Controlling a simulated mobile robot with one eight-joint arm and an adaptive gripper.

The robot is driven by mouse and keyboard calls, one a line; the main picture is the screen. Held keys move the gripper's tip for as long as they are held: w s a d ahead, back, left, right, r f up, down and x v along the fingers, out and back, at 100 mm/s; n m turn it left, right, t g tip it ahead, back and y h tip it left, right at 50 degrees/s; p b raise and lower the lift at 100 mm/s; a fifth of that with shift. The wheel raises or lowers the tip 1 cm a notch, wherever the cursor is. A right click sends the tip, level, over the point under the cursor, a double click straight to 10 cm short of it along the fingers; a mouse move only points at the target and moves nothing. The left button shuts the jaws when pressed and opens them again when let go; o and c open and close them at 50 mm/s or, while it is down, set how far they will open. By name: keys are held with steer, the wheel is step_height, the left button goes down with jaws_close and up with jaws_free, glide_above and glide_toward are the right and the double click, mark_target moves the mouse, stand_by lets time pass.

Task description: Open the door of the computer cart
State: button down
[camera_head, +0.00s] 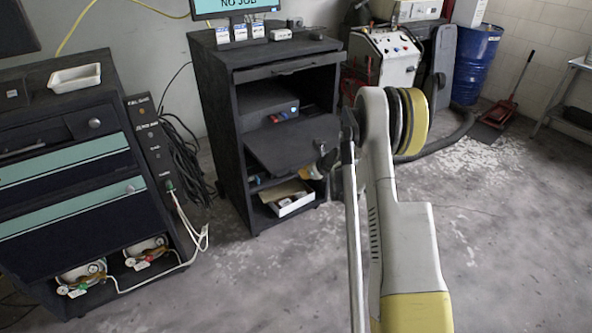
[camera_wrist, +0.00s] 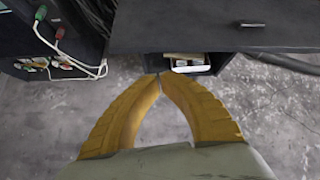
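The dark computer cart (camera_head: 218,120) stands left of centre in the head view. A flat dark panel (camera_head: 290,143), which looks like its door, juts out at a slant from the open front, with open space above and below it. In the wrist view the panel (camera_wrist: 190,28) fills the top, with a light bar handle (camera_wrist: 252,25). My gripper (camera_wrist: 159,76) has its yellow fingertips together, with nothing seen between them. They appear just below the panel's near edge; contact cannot be told. In the head view my arm mostly hides the gripper.
An open box (camera_head: 287,200) sits in the cart's bottom compartment. A drawer cabinet (camera_head: 65,190) with hoses stands at left. A white machine (camera_head: 388,60) and blue barrel (camera_head: 474,62) stand at the back right. The floor in front is clear.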

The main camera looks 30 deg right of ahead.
mark_target(296, 163)
steer(key=w+d+f+m+b, duration=0.15)
steer(key=w+f+b, duration=0.25)
steer(key=w+f, duration=0.5)
steer(key=r, duration=0.1)
steer(key=s+r+b, duration=0.1)
steer(key=r, duration=0.1)
steer(key=shift+s+r+m, duration=0.1)
steer(key=shift+s+m, duration=0.05)
steer(key=shift+m, duration=0.1)
steer(key=shift+g, duration=0.5)
steer(key=r+p, duration=0.1)
steer(key=r, duration=0.2)
steer(key=w+r+p, duration=0.1)
steer(key=r+p, duration=0.1)
steer(key=r, duration=0.1)
steer(key=r+p, duration=0.1)
steer(key=r, duration=0.2)
steer(key=shift+w+r+p, duration=0.1)
steer(key=shift+w+p, duration=0.1)
steer(key=shift+p, duration=0.2)
